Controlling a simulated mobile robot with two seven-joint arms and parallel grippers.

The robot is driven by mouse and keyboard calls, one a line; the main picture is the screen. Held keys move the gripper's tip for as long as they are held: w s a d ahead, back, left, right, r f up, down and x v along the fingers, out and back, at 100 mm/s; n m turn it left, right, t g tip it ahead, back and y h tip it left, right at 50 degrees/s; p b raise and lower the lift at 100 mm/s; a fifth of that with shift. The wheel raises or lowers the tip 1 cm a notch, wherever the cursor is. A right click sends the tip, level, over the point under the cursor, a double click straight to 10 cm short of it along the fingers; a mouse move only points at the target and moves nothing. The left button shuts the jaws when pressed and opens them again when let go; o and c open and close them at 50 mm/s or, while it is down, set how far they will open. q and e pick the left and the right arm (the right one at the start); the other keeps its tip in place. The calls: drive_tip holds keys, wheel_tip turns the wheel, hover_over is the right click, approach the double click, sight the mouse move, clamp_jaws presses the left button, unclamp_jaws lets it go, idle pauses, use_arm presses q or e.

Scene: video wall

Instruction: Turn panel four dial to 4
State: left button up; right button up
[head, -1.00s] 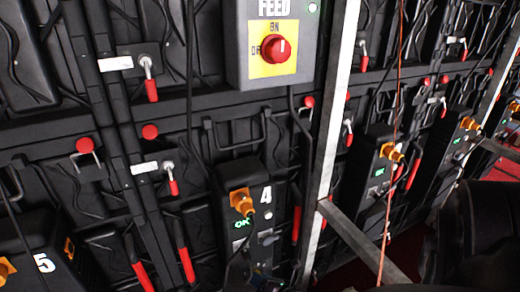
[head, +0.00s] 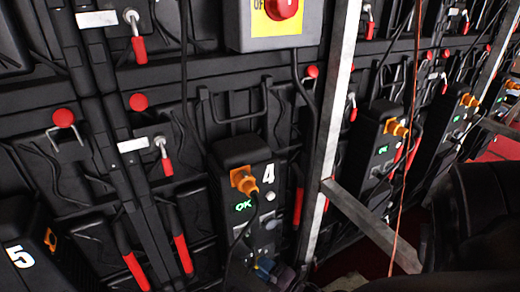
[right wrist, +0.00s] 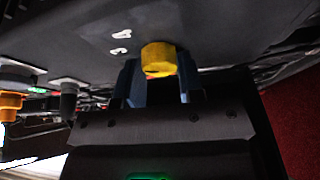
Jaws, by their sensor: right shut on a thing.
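The panel four box (head: 222,185) is a black unit marked with a white 4, with a green OK display and an orange plug above it. Its yellow dial (right wrist: 158,60) shows in the right wrist view, beside small white numerals on the dark face. My right gripper (head: 268,268) is low on this box in the head view, small and partly dark. In the right wrist view its two blue-grey fingers stand on either side of the dial and are shut on it. I cannot read the dial's setting. My left gripper is not in view.
A grey box with a red knob on yellow (head: 283,8) hangs above panel four. A metal post (head: 335,120) and slanting bar (head: 372,225) stand to its right. A box marked 5 (head: 20,256) is at the lower left. Cables and red-handled latches line the wall.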

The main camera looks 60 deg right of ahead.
drive_tip(key=m, duration=0.1)
drive_tip(key=m+t+b, duration=0.1)
drive_tip(key=m, duration=0.1)
drive_tip(key=shift+s+a+f+h, duration=0.1)
drive_tip(key=shift+f+h, duration=0.2)
use_arm(q)
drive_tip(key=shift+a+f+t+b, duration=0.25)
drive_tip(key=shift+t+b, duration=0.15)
drive_tip(key=shift+b, duration=0.1)
use_arm(e)
drive_tip(key=shift+m+t+h, duration=0.3)
drive_tip(key=shift+m+h, duration=0.1)
drive_tip(key=shift+m, duration=0.8)
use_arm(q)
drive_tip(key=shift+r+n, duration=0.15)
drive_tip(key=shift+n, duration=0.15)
use_arm(e)
drive_tip(key=shift+r+m, duration=0.1)
drive_tip(key=shift+m, duration=0.2)
drive_tip(key=o, duration=0.9)
use_arm(q)
drive_tip(key=shift+p, duration=0.4)
use_arm(e)
drive_tip(key=v, duration=1)
drive_tip(key=shift+s+a, duration=0.1)
drive_tip(key=shift+s, duration=0.15)
